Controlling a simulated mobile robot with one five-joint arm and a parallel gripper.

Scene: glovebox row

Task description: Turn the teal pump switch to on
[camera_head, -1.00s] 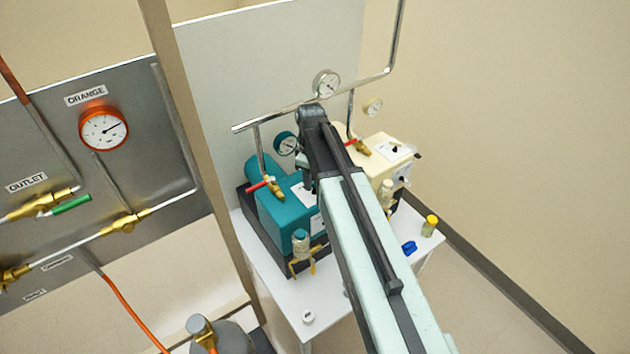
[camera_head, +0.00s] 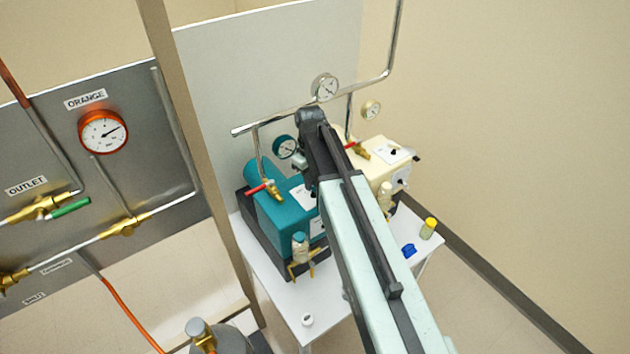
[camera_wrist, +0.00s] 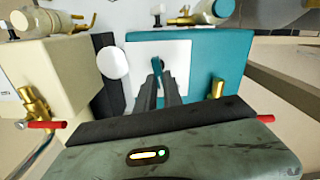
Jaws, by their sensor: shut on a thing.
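The teal pump (camera_head: 283,218) stands on the white table, partly behind my arm in the head view. In the wrist view its teal housing (camera_wrist: 208,55) bears a white plate (camera_wrist: 180,62). A small teal switch lever (camera_wrist: 156,66) rises from that plate. My gripper (camera_wrist: 157,82) is over the plate, its two dark fingers shut on the switch lever. The fingers hide the lever's lower part and any on or off marks. In the head view the switch and fingertips are hidden behind my arm.
A cream pump (camera_head: 385,165) stands right of the teal one. A blue piece (camera_head: 408,250) and a yellow-capped bottle (camera_head: 429,228) lie at the table's right side. Red-handled valves, gauges (camera_head: 324,87) and pipes are close behind. A panel with an orange gauge (camera_head: 103,131) is at left.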

